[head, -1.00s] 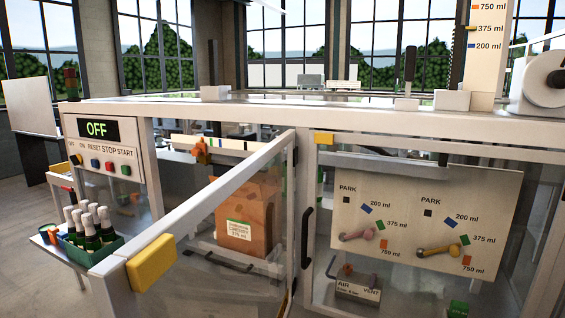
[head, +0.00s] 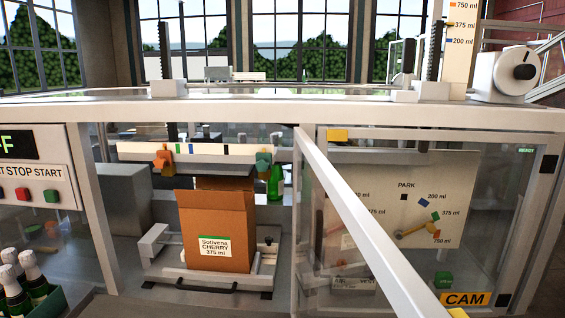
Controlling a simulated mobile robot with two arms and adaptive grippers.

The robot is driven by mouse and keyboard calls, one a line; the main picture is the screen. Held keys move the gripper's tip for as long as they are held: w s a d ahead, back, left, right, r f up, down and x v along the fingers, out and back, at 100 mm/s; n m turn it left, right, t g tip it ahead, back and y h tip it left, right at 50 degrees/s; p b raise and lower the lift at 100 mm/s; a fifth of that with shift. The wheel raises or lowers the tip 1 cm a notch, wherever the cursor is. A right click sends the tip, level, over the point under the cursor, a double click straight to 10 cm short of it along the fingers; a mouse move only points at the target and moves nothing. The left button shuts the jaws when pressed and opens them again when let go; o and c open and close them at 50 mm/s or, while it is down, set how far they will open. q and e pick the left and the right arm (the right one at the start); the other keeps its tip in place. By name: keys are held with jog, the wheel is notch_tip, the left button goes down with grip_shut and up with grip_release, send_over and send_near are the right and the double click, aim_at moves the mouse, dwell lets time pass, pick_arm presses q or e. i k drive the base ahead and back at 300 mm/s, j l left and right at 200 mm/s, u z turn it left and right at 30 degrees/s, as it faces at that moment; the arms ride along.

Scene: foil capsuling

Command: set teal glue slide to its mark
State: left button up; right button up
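The teal glue slide (head: 263,162) sits near the right end of a pale horizontal rail (head: 208,149) inside the machine. An orange slide (head: 163,161) sits near the rail's left end. Small coloured marks, including a blue one and a black one, lie on the rail between the two slides. The teal slide is to the right of these marks. Below the rail stands an open cardboard carton (head: 218,222) whose label reads Sotivena CHERRY 375 ml. Neither of my grippers is in view.
An open door frame (head: 375,225) angles towards me right of the carton. A clear panel covers the plate with the PARK dial (head: 420,185). Start and stop buttons (head: 35,194) and dark bottles (head: 22,275) are at left. The opening before the carton looks clear.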

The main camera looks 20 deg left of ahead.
aim_at(264, 160)
jog(key=j, duration=0.65)
jog(key=i+j, duration=0.15)
jog(key=j, duration=0.45)
